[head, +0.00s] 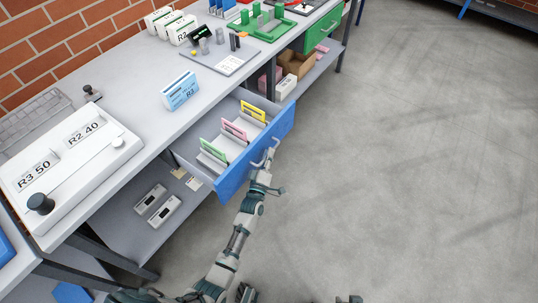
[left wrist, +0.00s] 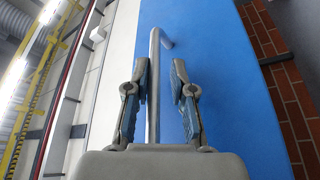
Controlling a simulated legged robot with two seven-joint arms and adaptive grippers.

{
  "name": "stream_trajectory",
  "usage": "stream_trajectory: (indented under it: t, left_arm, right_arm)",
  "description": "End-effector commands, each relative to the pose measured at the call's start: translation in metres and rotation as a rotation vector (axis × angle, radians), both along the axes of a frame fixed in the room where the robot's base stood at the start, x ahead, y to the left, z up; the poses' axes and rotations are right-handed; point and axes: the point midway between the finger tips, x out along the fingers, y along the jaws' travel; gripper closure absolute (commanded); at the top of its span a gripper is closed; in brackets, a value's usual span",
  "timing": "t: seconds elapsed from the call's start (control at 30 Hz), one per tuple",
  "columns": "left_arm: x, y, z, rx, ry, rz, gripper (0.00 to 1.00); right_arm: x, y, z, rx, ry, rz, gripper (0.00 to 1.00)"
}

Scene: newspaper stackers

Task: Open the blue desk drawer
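The blue desk drawer (head: 230,179) stands pulled out from under the grey desk, showing its inside. Its grey bar handle (head: 264,156) is on the blue front. My left gripper (head: 268,176) is at the handle. In the left wrist view the handle bar (left wrist: 154,85) passes between the two fingers of my left gripper (left wrist: 160,85). The fingers stand apart, with a gap visible beside the bar. Two tips at the bottom edge of the head view look like my right gripper (head: 298,297), spread apart and empty; the rest of it is out of frame.
Green, pink and yellow dividers (head: 234,129) stand in the drawer. A blue-and-white box (head: 180,91) and a white board (head: 70,165) lie on the desk (head: 130,75). A green drawer (head: 322,29) is further back. The floor (head: 410,150) at right is clear.

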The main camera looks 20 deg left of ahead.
Motion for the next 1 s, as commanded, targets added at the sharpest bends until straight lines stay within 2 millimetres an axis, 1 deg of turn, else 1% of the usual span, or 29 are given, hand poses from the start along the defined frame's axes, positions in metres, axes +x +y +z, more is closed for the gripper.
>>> stream_trajectory:
  t: [0.13,0.23,0.37,0.5,0.6,0.7,0.83,1.0]
  left_arm:
    - [-0.003,0.000,0.001,0.001,-0.003,0.001,0.77]
    - [-0.015,-0.001,-0.002,0.001,-0.001,0.001,0.77]
    - [-0.041,-0.001,-0.008,0.001,0.000,0.000,0.77]
    - [-0.072,-0.001,-0.016,0.002,0.003,0.000,0.77]
    - [-0.091,-0.001,-0.020,0.003,0.003,0.000,0.77]
    - [-0.105,-0.001,-0.024,0.004,0.003,-0.001,0.77]
    - [-0.115,-0.001,-0.026,0.003,0.002,0.001,0.77]
    - [-0.117,-0.001,-0.026,0.003,0.002,0.001,0.77]
  right_arm:
    - [-0.002,0.003,0.000,0.004,0.003,0.002,0.60]
    - [-0.002,0.002,0.000,0.004,0.002,0.001,0.60]
    - [-0.002,0.002,0.000,0.004,0.001,0.001,0.60]
    - [-0.001,0.001,0.000,0.003,0.001,0.001,0.60]
    - [-0.001,0.001,0.001,0.003,0.001,0.001,0.60]
    - [-0.001,0.001,0.001,0.003,0.001,0.001,0.60]
    - [-0.001,0.001,0.001,0.002,0.000,0.001,0.60]
    - [0.000,0.001,0.001,0.002,0.000,0.001,0.60]
